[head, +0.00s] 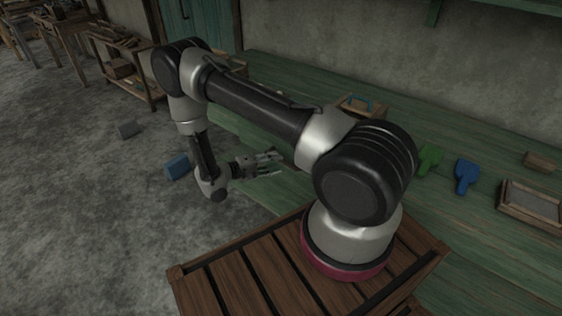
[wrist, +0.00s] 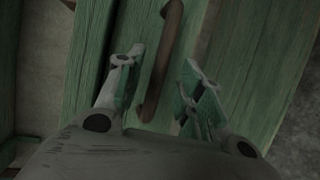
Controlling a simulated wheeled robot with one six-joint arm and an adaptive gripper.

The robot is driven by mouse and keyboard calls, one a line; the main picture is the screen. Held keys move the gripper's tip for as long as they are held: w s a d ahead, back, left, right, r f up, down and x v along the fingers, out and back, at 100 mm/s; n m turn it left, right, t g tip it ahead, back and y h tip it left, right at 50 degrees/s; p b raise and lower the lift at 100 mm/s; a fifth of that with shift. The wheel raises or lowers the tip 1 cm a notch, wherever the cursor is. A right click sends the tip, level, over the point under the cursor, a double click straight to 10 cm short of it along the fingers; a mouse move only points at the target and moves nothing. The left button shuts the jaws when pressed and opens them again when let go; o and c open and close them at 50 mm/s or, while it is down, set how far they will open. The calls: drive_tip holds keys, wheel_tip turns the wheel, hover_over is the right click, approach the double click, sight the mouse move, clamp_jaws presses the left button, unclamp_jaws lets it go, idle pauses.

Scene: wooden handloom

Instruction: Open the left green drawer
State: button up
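The green bench (head: 450,225) runs along the wall in the head view, and its front is mostly hidden behind my arm. In the wrist view, a green wooden drawer front (wrist: 118,40) fills the middle, with a long brown handle (wrist: 163,65) on it. My gripper (wrist: 162,75) is open, with one finger on each side of the handle. Whether the fingers touch the handle cannot be told. In the head view my gripper (head: 272,162) is beside the bench's front edge, fingers apart. The drawer itself cannot be made out there.
A green brush-shaped item (head: 429,159), a blue one (head: 466,175) and a framed tray (head: 532,205) lie on the bench. Open floor spreads to the left.

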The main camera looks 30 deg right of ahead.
drive_tip(key=shift+s+d+f, duration=0.1)
drive_tip(key=shift+d+f, duration=0.1)
drive_tip(key=shift+d, duration=0.7)
drive_tip(key=shift+d+f, duration=0.15)
drive_tip(key=shift+d, duration=0.75)
drive_tip(key=shift+c, duration=0.4)
clamp_jaws()
